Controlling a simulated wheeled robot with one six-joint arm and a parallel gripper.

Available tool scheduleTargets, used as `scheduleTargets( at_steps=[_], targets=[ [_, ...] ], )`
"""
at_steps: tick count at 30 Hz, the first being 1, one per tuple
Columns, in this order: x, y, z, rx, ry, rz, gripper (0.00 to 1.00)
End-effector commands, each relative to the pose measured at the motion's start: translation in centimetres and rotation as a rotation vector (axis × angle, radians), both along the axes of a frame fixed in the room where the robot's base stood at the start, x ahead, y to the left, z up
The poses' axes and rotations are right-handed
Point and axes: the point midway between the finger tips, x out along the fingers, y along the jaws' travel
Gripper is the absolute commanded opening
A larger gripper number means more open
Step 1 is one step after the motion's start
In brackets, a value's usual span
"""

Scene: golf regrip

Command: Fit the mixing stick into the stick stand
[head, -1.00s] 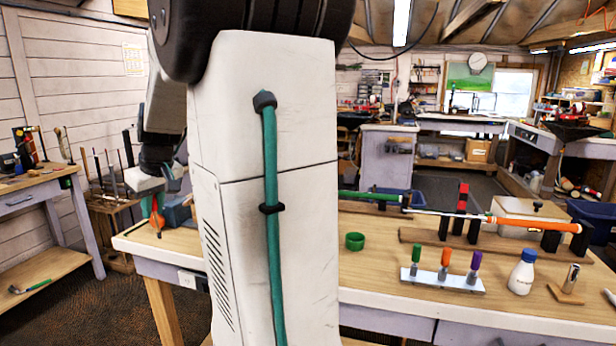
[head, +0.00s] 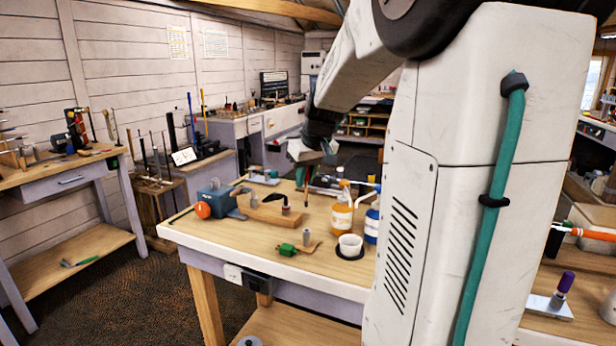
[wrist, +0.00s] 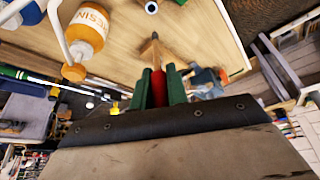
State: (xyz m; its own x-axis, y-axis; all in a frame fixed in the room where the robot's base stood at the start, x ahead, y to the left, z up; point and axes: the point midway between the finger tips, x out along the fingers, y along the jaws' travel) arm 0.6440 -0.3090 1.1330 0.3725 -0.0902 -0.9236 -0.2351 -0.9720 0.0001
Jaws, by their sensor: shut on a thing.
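My gripper (head: 306,172) is over the far part of the workbench in the head view. In the wrist view its green fingers (wrist: 160,88) are shut on the red part of the mixing stick (wrist: 155,52). The stick's brown wooden end points away from the gripper, and it shows as a thin dark line below the gripper in the head view. A small grey upright tube on a tan base (head: 306,238), apparently the stick stand, is on the bench nearer the camera. Its round opening seems to show at the wrist view's top edge (wrist: 151,7). The stick is apart from it.
A wooden block (head: 268,213) and a blue device (head: 217,198) are at left. My arm hides the bench's right part.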

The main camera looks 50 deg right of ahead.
Motion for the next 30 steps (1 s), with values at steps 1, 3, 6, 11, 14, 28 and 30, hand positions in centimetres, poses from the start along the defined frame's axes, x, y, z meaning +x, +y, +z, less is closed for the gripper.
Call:
scheduleTargets(
  at_steps=[1,3,6,11,14,28,30],
  targets=[
    [-0.2,0.0,0.0,0.000,-0.001,-0.001,0.00],
    [-0.1,0.0,-0.4,0.000,0.000,-0.001,0.00],
    [-0.2,0.0,-1.2,0.002,0.002,-0.001,0.00],
    [-0.2,-0.1,-2.7,0.002,0.001,-0.002,0.00],
    [-0.2,-0.1,-3.7,0.001,0.001,-0.003,0.00],
    [-0.2,-0.1,-5.8,0.000,-0.001,-0.002,0.00],
    [-0.2,-0.1,-5.8,0.000,-0.001,-0.002,0.00]
  ],
)
